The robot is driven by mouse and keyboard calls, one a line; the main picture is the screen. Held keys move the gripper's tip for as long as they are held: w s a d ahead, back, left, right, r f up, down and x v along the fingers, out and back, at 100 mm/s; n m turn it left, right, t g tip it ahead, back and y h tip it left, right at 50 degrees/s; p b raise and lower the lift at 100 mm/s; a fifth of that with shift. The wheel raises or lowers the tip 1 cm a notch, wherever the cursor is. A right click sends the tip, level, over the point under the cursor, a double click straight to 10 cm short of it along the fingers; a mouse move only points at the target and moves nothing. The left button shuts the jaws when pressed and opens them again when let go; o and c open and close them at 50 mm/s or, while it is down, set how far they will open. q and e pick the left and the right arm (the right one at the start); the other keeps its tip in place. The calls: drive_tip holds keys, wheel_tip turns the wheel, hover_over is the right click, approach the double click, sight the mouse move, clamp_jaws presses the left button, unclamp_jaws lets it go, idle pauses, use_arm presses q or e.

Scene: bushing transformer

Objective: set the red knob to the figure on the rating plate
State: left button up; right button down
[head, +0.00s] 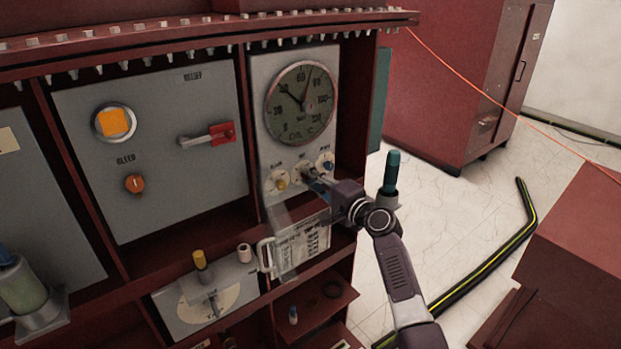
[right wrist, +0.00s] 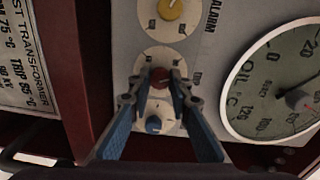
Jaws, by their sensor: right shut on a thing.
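The red knob (right wrist: 160,77) sits on a round pale dial in the right wrist view, between a yellow knob (right wrist: 172,8) and a blue knob (right wrist: 153,125). My right gripper (right wrist: 160,88) is shut on the red knob, a finger on each side; it also shows in the head view (head: 312,182), reaching in from the right. The knob's pointer is not readable. The rating plate (right wrist: 24,55) is partly in the right wrist view, showing "75 °C" and "TRIP 95 °C"; in the head view the plate (head: 303,243) is too small to read. My left gripper is not in view.
A round oil temperature gauge (head: 300,103) is above the knobs. A grey panel (head: 150,165) to the left carries an orange lamp (head: 115,123), a red-handled lever (head: 221,132) and an orange bleed knob (head: 134,184). A shelf with small parts is below.

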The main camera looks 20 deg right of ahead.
drive_tip(key=c, duration=1.8)
unclamp_jaws()
drive_tip(key=shift+o, duration=0.2)
drive_tip(key=shift+s+d, duration=0.1)
drive_tip(key=shift+s, duration=0.05)
drive_tip(key=v, duration=1.1)
drive_tip(key=shift+s, duration=0.35)
drive_tip(key=shift+d, duration=0.15)
